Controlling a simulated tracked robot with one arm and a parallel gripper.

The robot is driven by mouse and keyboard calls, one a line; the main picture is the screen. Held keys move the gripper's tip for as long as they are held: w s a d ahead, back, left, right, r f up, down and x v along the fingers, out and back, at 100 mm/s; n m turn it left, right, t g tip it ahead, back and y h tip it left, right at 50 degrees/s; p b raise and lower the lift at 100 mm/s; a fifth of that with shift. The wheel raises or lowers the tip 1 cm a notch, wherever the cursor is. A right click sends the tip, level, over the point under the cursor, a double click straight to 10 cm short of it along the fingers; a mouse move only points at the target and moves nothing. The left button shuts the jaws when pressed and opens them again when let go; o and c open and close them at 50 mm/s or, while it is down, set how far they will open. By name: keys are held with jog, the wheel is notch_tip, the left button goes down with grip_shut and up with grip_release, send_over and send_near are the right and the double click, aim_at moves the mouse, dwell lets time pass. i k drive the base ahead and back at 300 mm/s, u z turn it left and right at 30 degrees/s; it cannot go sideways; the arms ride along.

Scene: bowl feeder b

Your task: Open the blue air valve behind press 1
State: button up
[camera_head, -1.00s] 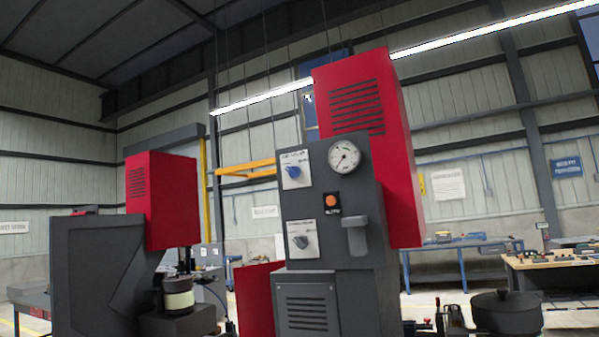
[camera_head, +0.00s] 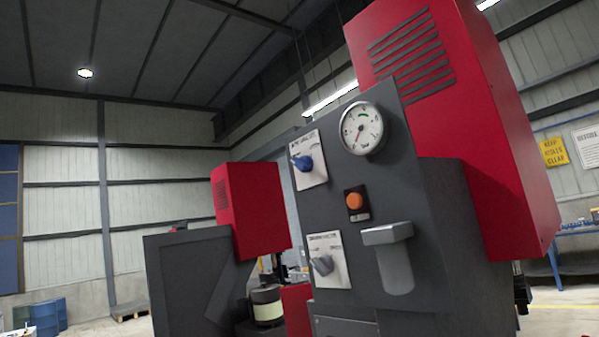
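The blue air valve (camera_head: 303,162) is a small blue knob on a white plate (camera_head: 310,172), high on the dark grey rear panel of a red press (camera_head: 440,75). The plate's lettering is too small to read surely. The blue handle points to the upper left. A round white pressure gauge (camera_head: 361,128) with a red needle sits to its right; the needle points to the lower left. My gripper is not in view.
Below the valve are an orange button (camera_head: 355,201), a grey rotary switch on a white plate (camera_head: 324,264) and a protruding grey bracket (camera_head: 390,255). A second red and grey press (camera_head: 252,212) stands to the left. Floor shows at the far left.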

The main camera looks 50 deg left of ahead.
aim_at(304, 163)
jog(key=u, duration=0.55)
jog(key=i, duration=1)
jog(key=u, duration=0.8)
